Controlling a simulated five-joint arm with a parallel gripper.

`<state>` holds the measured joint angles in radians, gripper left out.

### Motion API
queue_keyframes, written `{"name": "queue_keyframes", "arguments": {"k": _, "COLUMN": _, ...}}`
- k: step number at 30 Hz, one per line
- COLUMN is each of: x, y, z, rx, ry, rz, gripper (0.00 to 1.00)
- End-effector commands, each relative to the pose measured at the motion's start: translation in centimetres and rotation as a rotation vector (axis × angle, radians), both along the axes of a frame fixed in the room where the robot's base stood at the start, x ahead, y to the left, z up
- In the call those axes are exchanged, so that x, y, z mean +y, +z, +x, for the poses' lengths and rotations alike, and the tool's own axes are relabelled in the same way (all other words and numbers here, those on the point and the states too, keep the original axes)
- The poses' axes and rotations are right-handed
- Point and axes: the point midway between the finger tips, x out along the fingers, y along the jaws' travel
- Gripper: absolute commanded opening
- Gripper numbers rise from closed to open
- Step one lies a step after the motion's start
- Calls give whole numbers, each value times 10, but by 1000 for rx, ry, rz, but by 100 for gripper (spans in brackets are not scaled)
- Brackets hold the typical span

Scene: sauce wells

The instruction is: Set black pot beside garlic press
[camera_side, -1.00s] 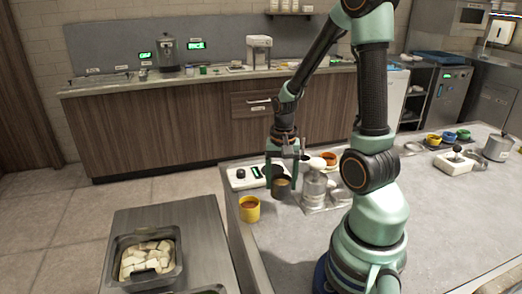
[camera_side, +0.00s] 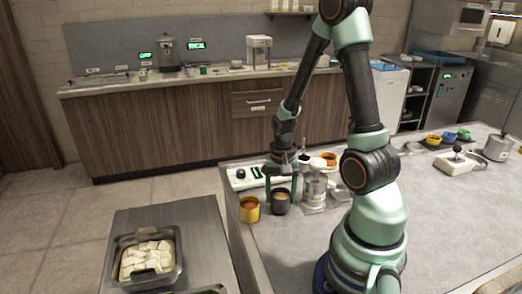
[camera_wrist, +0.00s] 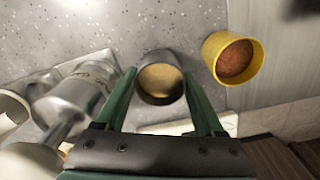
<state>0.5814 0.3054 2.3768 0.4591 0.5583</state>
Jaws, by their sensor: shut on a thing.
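The black pot (camera_side: 281,204) holds a tan sauce and sits between the two green fingers of my gripper (camera_side: 280,196). The wrist view shows the black pot (camera_wrist: 160,95) upright between the fingertips (camera_wrist: 159,78), which are shut on it. It is at or just above the grey worktop; I cannot tell whether its base touches. A metal canister-like device (camera_side: 314,188) stands close to its right, also large at the left of the wrist view (camera_wrist: 75,100). I cannot make out clearly which thing is the garlic press.
A yellow pot (camera_side: 250,215) with reddish sauce stands just left of the black pot, near the worktop edge. A white panel device (camera_side: 242,184) lies behind. An orange-rimmed pot (camera_side: 329,155) is behind the metal device. The front worktop (camera_side: 285,240) is clear.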

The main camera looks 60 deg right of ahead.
Motion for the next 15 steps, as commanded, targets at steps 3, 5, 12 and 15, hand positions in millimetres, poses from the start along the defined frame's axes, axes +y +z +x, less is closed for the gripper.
{"name": "queue_keyframes", "arguments": {"k": 3, "x": 0, "y": -1, "z": 0, "rx": 0, "ry": 0, "rz": 0, "gripper": 7}}
{"name": "queue_keyframes", "arguments": {"k": 5, "x": 0, "y": -2, "z": 0, "rx": 0, "ry": 0, "rz": 1, "gripper": 7}}
{"name": "queue_keyframes", "arguments": {"k": 12, "x": 0, "y": -3, "z": 0, "rx": 0, "ry": 0, "rz": 0, "gripper": 7}}
{"name": "queue_keyframes", "arguments": {"k": 15, "x": 0, "y": -3, "z": 0, "rx": 0, "ry": 0, "rz": 0, "gripper": 7}}
